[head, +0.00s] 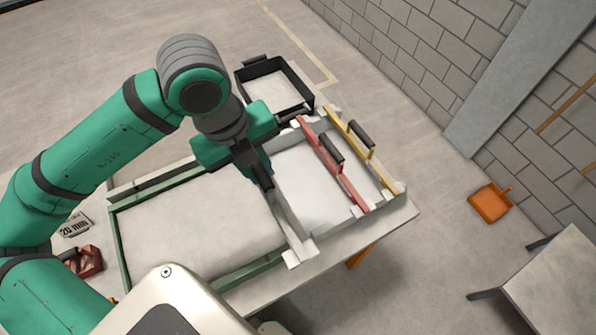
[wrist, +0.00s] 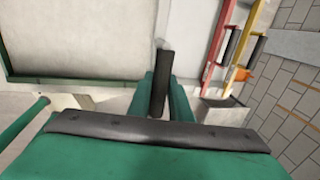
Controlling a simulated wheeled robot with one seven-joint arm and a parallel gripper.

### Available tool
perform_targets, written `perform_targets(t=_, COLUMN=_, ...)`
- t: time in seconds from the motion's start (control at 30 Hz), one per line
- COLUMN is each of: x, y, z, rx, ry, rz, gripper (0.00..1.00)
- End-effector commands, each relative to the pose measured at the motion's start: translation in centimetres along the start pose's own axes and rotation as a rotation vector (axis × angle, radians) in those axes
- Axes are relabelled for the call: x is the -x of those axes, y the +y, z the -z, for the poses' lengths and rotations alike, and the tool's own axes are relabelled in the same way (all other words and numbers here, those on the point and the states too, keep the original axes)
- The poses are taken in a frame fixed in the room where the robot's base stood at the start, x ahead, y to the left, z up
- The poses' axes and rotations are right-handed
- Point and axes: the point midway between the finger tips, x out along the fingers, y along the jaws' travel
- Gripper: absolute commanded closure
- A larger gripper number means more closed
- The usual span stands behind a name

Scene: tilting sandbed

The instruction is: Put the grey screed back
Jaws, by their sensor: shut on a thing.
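The grey screed (head: 288,222) is a long pale bar at the left end of the screed rack, beside the sandbed (head: 190,225). Its near end is at a white bracket (head: 300,256); I cannot tell whether it is seated there or just above. My gripper (head: 262,180) is shut on its dark handle, which stands between the green fingers in the wrist view (wrist: 160,85). The far part of the screed is hidden behind my gripper. The rack (head: 385,212) also holds a red screed (head: 350,187) and a yellow screed (head: 378,165), roughly parallel, to the right.
A black tray (head: 307,88) with pale contents stands behind the rack. A red object (head: 88,262) and a "20 mm" block (head: 75,225) lie left of the sandbed. An orange dustpan (head: 490,203) is near the wall, and a grey table (head: 555,285) stands lower right.

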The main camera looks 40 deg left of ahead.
Motion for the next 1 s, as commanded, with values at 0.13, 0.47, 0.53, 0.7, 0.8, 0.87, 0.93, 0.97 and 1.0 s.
perform_targets(t=0.13, x=-1.8, y=-2.4, z=-1.2, rx=-0.003, ry=0.002, rz=-0.002, gripper=1.0)
perform_targets(t=0.47, x=-6.5, y=-7.2, z=-3.8, rx=-0.002, ry=0.001, rz=-0.001, gripper=1.0)
perform_targets(t=0.53, x=-7.8, y=-7.8, z=-4.2, rx=-0.002, ry=0.001, rz=-0.002, gripper=1.0)
perform_targets(t=0.7, x=-9.9, y=-8.9, z=-4.9, rx=-0.001, ry=0.0, rz=0.0, gripper=1.0)
perform_targets(t=0.8, x=-10.4, y=-9.1, z=-5.1, rx=-0.001, ry=-0.001, rz=0.0, gripper=1.0)
perform_targets(t=0.87, x=-10.8, y=-9.3, z=-5.2, rx=-0.001, ry=-0.001, rz=0.0, gripper=1.0)
perform_targets(t=0.93, x=-11.5, y=-9.6, z=-5.4, rx=-0.001, ry=0.0, rz=0.0, gripper=1.0)
perform_targets(t=0.97, x=-11.9, y=-9.8, z=-5.5, rx=-0.002, ry=0.0, rz=-0.001, gripper=1.0)
perform_targets(t=1.0, x=-12.4, y=-9.5, z=-5.5, rx=0.0, ry=0.0, rz=-0.002, gripper=1.0)
